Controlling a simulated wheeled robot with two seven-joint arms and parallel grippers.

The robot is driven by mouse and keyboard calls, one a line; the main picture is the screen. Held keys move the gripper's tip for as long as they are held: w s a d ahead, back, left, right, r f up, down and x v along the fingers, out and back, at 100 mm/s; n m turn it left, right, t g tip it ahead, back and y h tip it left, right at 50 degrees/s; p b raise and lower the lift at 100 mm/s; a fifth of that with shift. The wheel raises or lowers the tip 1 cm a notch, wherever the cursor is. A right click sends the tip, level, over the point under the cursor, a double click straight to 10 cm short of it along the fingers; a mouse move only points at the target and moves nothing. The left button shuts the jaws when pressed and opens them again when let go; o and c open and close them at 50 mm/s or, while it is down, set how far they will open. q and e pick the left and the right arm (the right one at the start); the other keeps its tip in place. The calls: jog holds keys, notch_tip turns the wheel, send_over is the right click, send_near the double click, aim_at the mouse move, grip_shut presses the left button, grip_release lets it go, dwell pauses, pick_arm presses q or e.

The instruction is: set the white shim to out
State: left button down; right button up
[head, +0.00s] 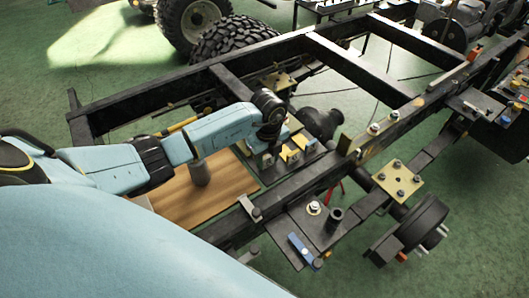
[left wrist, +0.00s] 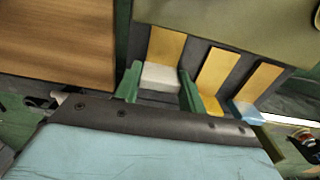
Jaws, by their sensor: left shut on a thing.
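The white shim (left wrist: 160,77) shows in the left wrist view between the two green fingers of my left gripper (left wrist: 162,86), which is shut on it. A tan-yellow strip (left wrist: 166,45) lies directly beyond the white shim. In the head view my left arm reaches over the frame from the left, with its dark wrist (head: 268,108) above the group of small blocks. The fingertips are mostly hidden there, and I cannot clearly make out the white shim in that view. My right gripper is not in view.
A yellow shim (left wrist: 208,101) and a blue shim (left wrist: 246,112) sit close to the right of the white one, each with a similar strip. A wooden board (head: 215,185) lies left of the blocks. Black chassis rails (head: 345,60) surround the area.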

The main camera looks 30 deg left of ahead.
aim_at(274, 173)
pick_arm(q)
jog(key=d, duration=0.1)
jog(key=s+d+p, duration=0.1)
jog(key=d, duration=0.1)
jog(key=shift+s+d, duration=0.15)
jog(key=c, duration=0.9)
grip_release()
jog(key=shift+d, duration=0.1)
jog(key=shift+o, duration=0.3)
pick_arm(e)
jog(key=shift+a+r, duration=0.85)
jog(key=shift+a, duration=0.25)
pick_arm(q)
jog(key=shift+r, duration=0.1)
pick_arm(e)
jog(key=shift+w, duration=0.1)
pick_arm(q)
jog(key=shift+r, duration=0.35)
notch_tip(274, 173, up, 12)
jog(key=p, duration=0.2)
jog(key=shift+r, duration=0.25)
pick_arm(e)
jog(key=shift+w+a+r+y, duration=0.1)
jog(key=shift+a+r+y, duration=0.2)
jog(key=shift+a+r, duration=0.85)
